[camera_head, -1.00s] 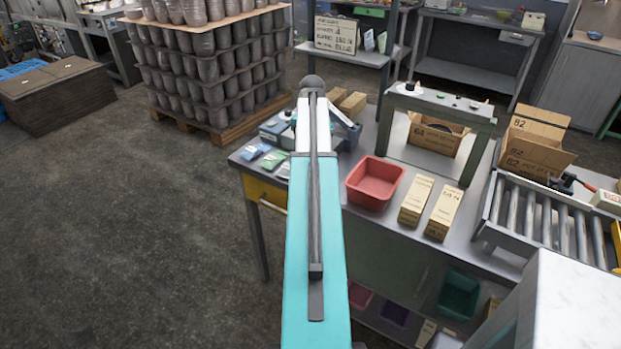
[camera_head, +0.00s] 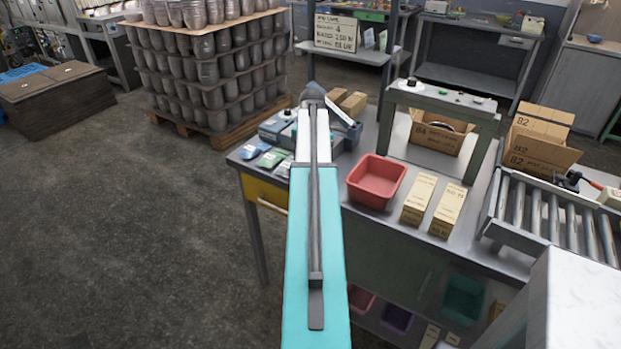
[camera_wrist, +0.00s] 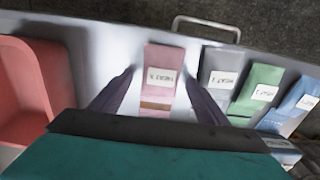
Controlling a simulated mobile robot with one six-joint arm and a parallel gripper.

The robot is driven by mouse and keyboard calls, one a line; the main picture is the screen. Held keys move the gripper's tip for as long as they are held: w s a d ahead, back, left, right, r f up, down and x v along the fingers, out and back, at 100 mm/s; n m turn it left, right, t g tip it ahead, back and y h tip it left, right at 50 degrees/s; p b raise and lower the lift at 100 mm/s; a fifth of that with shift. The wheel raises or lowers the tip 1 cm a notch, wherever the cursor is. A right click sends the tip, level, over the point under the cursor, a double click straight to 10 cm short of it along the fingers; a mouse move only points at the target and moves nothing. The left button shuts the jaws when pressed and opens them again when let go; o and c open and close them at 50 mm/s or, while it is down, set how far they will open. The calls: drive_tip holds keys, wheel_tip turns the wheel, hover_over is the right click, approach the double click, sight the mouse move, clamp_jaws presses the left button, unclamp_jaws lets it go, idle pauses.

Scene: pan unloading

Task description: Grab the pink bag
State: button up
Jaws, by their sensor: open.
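The pink bag (camera_wrist: 162,68) has a white label and lies on the metal table top. In the wrist view it sits between the two dark fingers of my gripper (camera_wrist: 158,92), which is open. The lower part of the bag shows a brown band near the gripper body. I cannot tell how far below the fingertips the bag is. In the head view my arm hides the bag and the gripper.
A grey bag (camera_wrist: 218,75), a green bag (camera_wrist: 258,88) and a blue bag (camera_wrist: 293,105) lie to the right of the pink bag. A red bin (camera_wrist: 30,90) stands to the left; it also shows in the head view (camera_head: 377,186). The table edge and a drawer handle (camera_wrist: 207,25) are close beyond.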

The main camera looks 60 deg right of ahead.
idle(0.4)
drive_tip(key=c, duration=1.2)
drive_tip(key=shift+r, duration=0.1)
drive_tip(key=shift+r+p, duration=1.4)
drive_tip(key=shift+r, duration=0.3)
drive_tip(key=s+a+r+p, duration=0.1)
drive_tip(key=s+a+p, duration=0.3)
drive_tip(key=a, duration=1)
drive_tip(key=s, duration=0.2)
drive_tip(key=shift+s+a+r, duration=0.2)
drive_tip(key=shift+s+a, duration=0.05)
drive_tip(key=shift+s, duration=0.1)
